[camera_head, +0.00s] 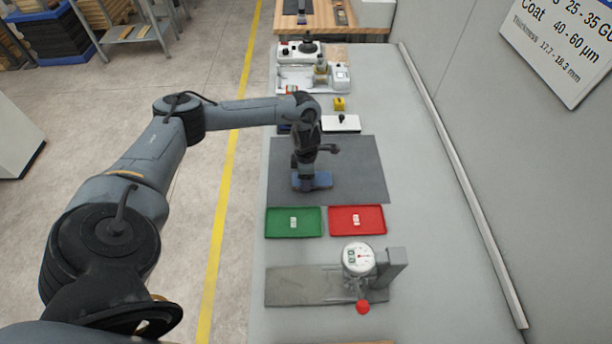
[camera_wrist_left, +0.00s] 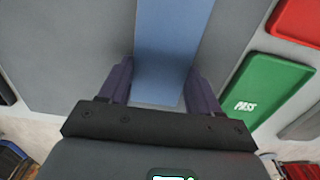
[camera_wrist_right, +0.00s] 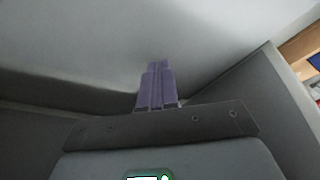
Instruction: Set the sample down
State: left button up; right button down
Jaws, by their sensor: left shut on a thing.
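The sample is a flat blue panel (camera_head: 321,180), low over or on the dark grey mat (camera_head: 355,165); I cannot tell whether it touches. My left gripper (camera_head: 303,178) points down at it from above and is shut on it. In the left wrist view the blue panel (camera_wrist_left: 172,45) runs between the two purple fingers of the left gripper (camera_wrist_left: 160,85), with the grey mat (camera_wrist_left: 70,50) beneath. My right gripper (camera_wrist_right: 156,85) shows only in its own wrist view, with its fingers together and nothing seen between them.
A green tray (camera_head: 275,225), marked PASS in the left wrist view, and a red tray (camera_head: 370,228) lie side by side in front of the mat. A dial gauge (camera_head: 358,258) stands nearer me. Behind the mat are a white block (camera_head: 341,124) and bench equipment (camera_head: 325,77).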

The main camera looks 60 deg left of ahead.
pick_arm(q)
jog(key=o, duration=1.1)
pick_arm(e)
jog(key=shift+d, duration=0.15)
pick_arm(q)
notch_tip(320, 180, up, 7)
jog(key=shift+f+p, duration=0.15)
jog(key=shift+p, duration=0.7)
pick_arm(e)
jog(key=shift+r, duration=0.7)
pick_arm(q)
jog(key=shift+r, duration=0.55)
pick_arm(e)
jog(key=shift+r, duration=0.35)
